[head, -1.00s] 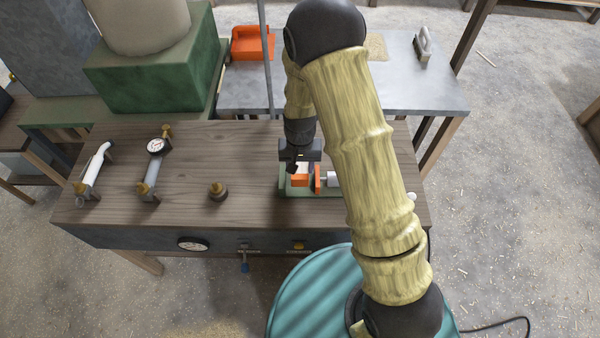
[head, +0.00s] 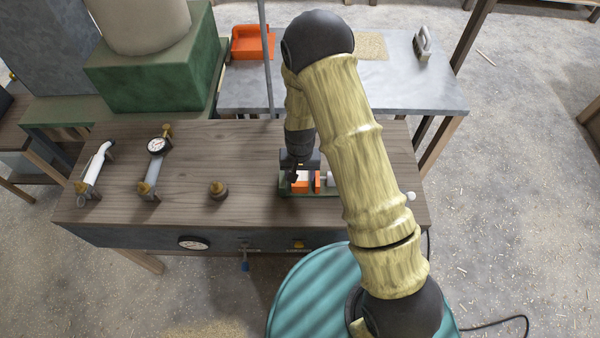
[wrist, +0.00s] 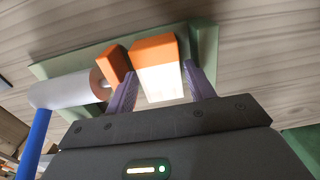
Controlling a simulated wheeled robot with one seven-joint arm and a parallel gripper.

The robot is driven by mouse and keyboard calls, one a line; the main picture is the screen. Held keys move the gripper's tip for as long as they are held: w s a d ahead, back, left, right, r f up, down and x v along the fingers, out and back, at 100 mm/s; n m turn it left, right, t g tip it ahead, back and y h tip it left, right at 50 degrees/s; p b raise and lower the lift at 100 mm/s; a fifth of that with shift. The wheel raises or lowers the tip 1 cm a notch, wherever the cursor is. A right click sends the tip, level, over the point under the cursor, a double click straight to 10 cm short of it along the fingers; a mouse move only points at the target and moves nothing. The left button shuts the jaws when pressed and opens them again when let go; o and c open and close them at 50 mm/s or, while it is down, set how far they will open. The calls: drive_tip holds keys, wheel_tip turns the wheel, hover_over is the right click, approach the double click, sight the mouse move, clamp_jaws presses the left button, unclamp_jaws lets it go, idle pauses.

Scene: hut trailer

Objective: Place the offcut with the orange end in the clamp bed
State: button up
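The offcut has a pale body and an orange end (wrist: 155,48); its orange end also shows in the head view (head: 299,187). My gripper (wrist: 162,72) has its two purple fingers on either side of the pale body and appears shut on it. In the head view my gripper (head: 299,174) points down over the clamp. The green clamp bed (wrist: 207,50) lies under and around the offcut. The orange clamp jaw (wrist: 114,65) stands beside the offcut, to its left in the wrist view. Whether the offcut touches the bed is hard to tell.
A pale cylinder (wrist: 65,90) with a blue bar (wrist: 34,140) adjoins the jaw. The wooden bench (head: 250,150) also bears a brass-coloured fitting (head: 217,190) and gauge-topped tool (head: 153,170). An orange tray (head: 253,45) sits on the grey table behind.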

sight(300, 176)
drive_tip(key=shift+r, duration=0.1)
wheel_tip(300, 176, up, 12)
drive_tip(key=b, duration=0.2)
idle(0.6)
idle(0.5)
drive_tip(key=s+d+r+t, duration=0.2)
drive_tip(key=s+d+r, duration=0.8)
drive_tip(key=s+d, duration=0.2)
drive_tip(key=shift+s+d+r+t, duration=0.15)
drive_tip(key=shift+s+d+t, duration=0.15)
drive_tip(key=shift+d, duration=0.45)
drive_tip(key=shift+w, duration=0.15)
